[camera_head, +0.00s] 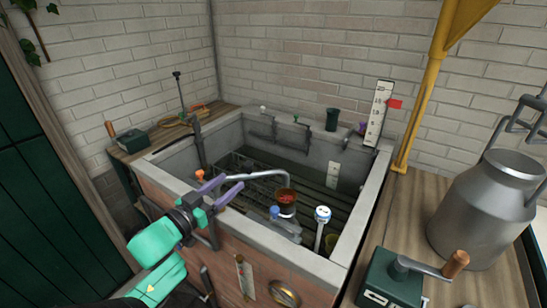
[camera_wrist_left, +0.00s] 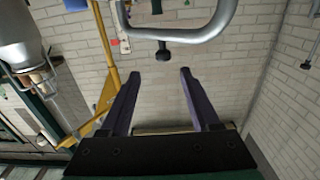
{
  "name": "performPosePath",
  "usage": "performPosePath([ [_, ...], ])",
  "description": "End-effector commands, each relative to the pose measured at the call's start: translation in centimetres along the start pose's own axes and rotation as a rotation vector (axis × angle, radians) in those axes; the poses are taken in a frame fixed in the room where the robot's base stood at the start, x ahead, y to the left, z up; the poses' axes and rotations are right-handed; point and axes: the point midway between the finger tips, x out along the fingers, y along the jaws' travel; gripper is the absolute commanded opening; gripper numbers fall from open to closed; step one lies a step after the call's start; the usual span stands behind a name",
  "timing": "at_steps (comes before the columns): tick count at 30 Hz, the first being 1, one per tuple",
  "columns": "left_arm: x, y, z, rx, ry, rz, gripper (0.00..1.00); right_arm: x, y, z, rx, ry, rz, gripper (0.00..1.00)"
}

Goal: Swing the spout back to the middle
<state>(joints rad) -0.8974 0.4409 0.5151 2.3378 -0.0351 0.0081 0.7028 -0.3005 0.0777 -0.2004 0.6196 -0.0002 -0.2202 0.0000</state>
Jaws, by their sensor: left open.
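The spout (camera_head: 262,177) is a thin grey bent pipe over the near part of the stone trough; its far end turns down above a dark brown cup with red in it (camera_head: 286,197). My left gripper (camera_head: 232,181), with purple fingers, is open near the spout's left part at the trough's front rim. Contact cannot be told in the head view. In the left wrist view the open fingers (camera_wrist_left: 160,74) have nothing between them. A thick grey bent pipe with a dark tip (camera_wrist_left: 222,18), which looks like the spout, crosses beyond the fingertips. My right gripper is not in view.
The stone trough (camera_head: 362,208) has small taps at its back rim and blue-topped fittings (camera_head: 322,214) near the front. A green crank box (camera_head: 392,280) and a metal churn (camera_head: 485,212) stand right. A yellow post (camera_head: 418,100) rises behind. Brick walls close the back.

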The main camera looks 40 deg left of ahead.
Motion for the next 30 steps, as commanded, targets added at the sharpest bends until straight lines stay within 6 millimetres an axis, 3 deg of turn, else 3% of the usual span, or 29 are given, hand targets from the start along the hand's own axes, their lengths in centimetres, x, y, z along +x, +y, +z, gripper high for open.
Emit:
performPosePath([
  [15, 11.7, -0.1, -0.2, 0.003, 0.001, -0.003, 0.63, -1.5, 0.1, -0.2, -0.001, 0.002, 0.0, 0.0],
  [20, 13.1, -0.1, 0.0, 0.003, -0.001, -0.002, 0.63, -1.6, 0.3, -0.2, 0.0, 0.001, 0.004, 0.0],
  [27, 13.2, 0.0, 0.1, 0.003, -0.003, -0.002, 0.63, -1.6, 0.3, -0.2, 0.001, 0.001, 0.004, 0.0],
  [30, 13.2, 0.0, 0.1, 0.003, -0.002, -0.002, 0.25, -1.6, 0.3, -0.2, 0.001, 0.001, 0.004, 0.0],
])
